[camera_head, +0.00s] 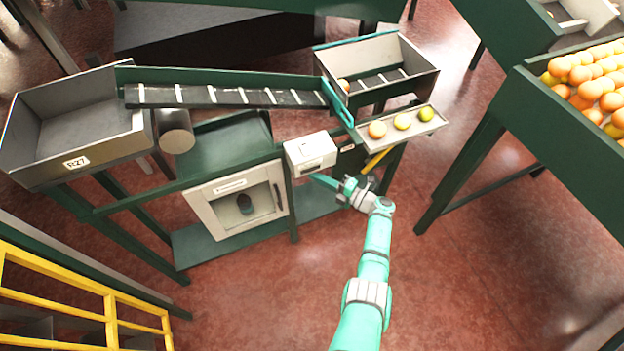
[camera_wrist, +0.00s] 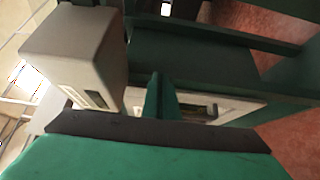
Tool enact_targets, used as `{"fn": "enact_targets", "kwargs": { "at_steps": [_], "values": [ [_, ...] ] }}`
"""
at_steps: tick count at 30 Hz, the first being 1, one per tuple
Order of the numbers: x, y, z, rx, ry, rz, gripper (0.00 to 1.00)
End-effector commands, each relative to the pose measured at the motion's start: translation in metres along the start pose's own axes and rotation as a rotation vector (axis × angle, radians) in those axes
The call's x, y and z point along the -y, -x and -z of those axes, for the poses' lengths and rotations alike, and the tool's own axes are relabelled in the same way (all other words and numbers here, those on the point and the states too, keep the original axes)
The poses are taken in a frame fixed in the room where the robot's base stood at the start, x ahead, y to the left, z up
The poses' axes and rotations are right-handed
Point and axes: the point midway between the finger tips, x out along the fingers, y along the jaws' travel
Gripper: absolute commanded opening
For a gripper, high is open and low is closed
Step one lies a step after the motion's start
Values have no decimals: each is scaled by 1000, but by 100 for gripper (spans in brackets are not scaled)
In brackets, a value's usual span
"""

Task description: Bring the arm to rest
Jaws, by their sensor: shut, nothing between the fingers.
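My arm (camera_head: 375,255) reaches up from the bottom of the head view, toward the sorting machine. My gripper (camera_head: 322,181) is shut and empty, just below and right of the white control box (camera_head: 310,153). In the wrist view the gripper's green finger (camera_wrist: 159,98) points at the machine's green frame, with the white box (camera_wrist: 75,50) to its left. I cannot tell whether the gripper touches the machine.
A tray (camera_head: 359,136) with several fruits sticks out above my gripper, by a yellow bar (camera_head: 376,161). A conveyor (camera_head: 220,97) runs between two bins. A crate of oranges (camera_head: 565,128) stands at the right. Red floor (camera_head: 480,270) is clear right of my arm.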

Motion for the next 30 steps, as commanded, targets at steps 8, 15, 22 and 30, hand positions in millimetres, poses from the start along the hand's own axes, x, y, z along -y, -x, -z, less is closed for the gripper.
{"fn": "enact_targets", "kwargs": {
  "at_steps": [8,15,22,30],
  "values": [
    [0,4,-6,-3,0,1,0],
    [2,1,-2,1,-5,-6,0],
    [10,-25,36,75,-74,-106,0],
    [12,-41,102,228,-231,-272,0]
  ]
}}
